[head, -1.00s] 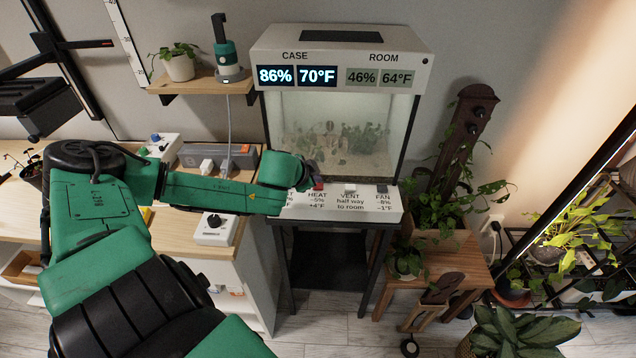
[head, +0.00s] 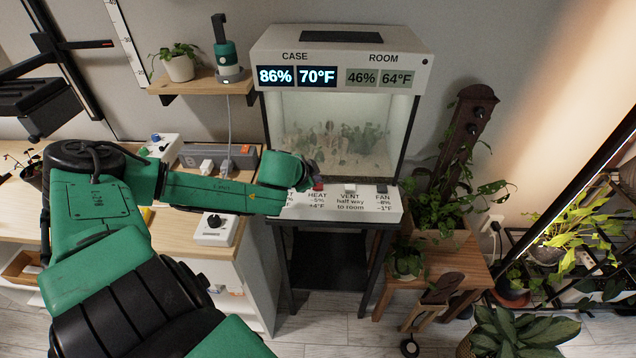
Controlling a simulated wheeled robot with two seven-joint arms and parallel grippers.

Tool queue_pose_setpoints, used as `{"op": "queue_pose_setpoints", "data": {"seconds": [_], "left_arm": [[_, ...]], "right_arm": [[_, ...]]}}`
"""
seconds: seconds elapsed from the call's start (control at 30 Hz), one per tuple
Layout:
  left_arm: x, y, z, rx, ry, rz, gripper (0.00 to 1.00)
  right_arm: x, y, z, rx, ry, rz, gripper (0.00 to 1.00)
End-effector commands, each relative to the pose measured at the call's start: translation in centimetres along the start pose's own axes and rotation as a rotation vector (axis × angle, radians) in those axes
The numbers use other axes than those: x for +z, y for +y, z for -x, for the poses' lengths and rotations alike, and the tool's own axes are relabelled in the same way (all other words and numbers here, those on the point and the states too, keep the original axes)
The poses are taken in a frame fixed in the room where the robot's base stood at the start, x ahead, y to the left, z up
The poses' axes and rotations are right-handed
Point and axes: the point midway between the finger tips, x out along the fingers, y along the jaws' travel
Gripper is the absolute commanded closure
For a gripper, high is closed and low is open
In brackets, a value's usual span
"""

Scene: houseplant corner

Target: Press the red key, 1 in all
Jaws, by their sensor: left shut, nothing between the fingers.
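The red key (head: 319,186) is on the white front panel (head: 375,213) of the glass case (head: 342,132), above the HEAT label. My left gripper (head: 314,171) is shut and empty, with its tip at or just over the red key. The picture does not show clearly whether they touch. A white key (head: 350,189) is above VENT and a dark key (head: 382,189) above FAN. My left forearm hides the panel's left end. The display (head: 297,76) reads CASE 86% and 70°F, and ROOM 46% and 64°F. My right gripper is out of view.
A wooden bench with a white dial box (head: 213,229) and a power strip (head: 243,156) lies at left. A wooden stool (head: 440,262) with plants stands right of the case. A shelf (head: 200,83) holds a plant and a green device.

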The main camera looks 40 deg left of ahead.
Motion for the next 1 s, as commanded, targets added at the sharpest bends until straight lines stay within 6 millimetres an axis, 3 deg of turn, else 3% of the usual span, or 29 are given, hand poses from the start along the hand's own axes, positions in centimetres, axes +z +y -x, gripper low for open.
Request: {"op": "queue_pose_setpoints", "data": {"seconds": [1.0], "left_arm": [[0.40,0.38,-0.54,0.000,0.000,0.002,1.00]], "right_arm": [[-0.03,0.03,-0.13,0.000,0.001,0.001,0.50]]}}
